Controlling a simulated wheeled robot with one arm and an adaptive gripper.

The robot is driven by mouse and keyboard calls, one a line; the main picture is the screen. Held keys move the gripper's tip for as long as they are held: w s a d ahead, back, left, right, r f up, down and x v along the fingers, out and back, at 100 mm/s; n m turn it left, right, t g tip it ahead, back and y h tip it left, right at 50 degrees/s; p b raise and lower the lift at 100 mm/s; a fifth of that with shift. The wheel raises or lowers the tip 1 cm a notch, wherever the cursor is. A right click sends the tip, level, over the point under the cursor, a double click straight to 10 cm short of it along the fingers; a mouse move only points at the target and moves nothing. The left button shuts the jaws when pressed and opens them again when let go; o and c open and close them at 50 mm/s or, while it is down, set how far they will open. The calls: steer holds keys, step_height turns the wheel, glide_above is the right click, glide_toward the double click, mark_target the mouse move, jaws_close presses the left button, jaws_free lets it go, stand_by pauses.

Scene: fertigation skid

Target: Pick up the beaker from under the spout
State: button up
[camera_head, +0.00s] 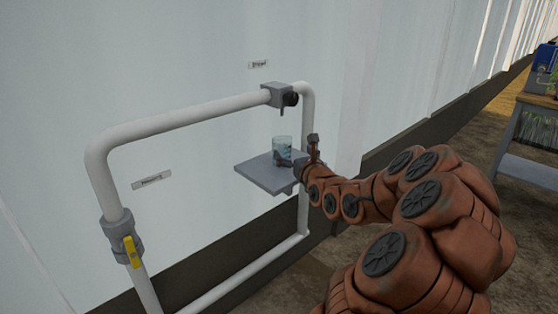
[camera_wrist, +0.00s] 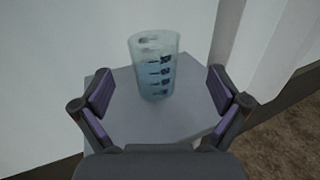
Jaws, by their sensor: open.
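The beaker (camera_head: 283,146) is clear with dark markings and bluish liquid inside. It stands upright on a small grey shelf (camera_head: 258,175), below the grey spout (camera_head: 283,97) on the white pipe. In the wrist view the beaker (camera_wrist: 154,66) stands ahead of my gripper, between the lines of its two fingers but beyond the fingertips. My gripper (camera_wrist: 160,88) is open and empty, with purple pads apart on either side. In the head view my gripper (camera_head: 298,158) is at the right edge of the shelf and partly overlaps the beaker's lower part.
White pipes (camera_head: 180,112) frame the shelf in front of a pale wall. A valve with a yellow handle (camera_head: 131,251) is on the left pipe. A table (camera_head: 535,105) with a blue item stands at the far right. The shelf around the beaker is clear.

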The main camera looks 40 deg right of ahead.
mark_target(286, 146)
steer(key=shift+x, duration=1.2)
steer(key=shift+a+b+x, duration=0.2)
steer(key=shift+b+x, duration=0.15)
steer(key=shift+x, duration=0.9)
steer(key=shift+a+b+x, duration=0.15)
steer(key=shift+b+x, duration=0.15)
steer(key=shift+x, duration=0.9)
steer(key=shift+w+r, duration=0.1)
steer(key=shift+w, duration=0.05)
steer(key=c, duration=1.5)
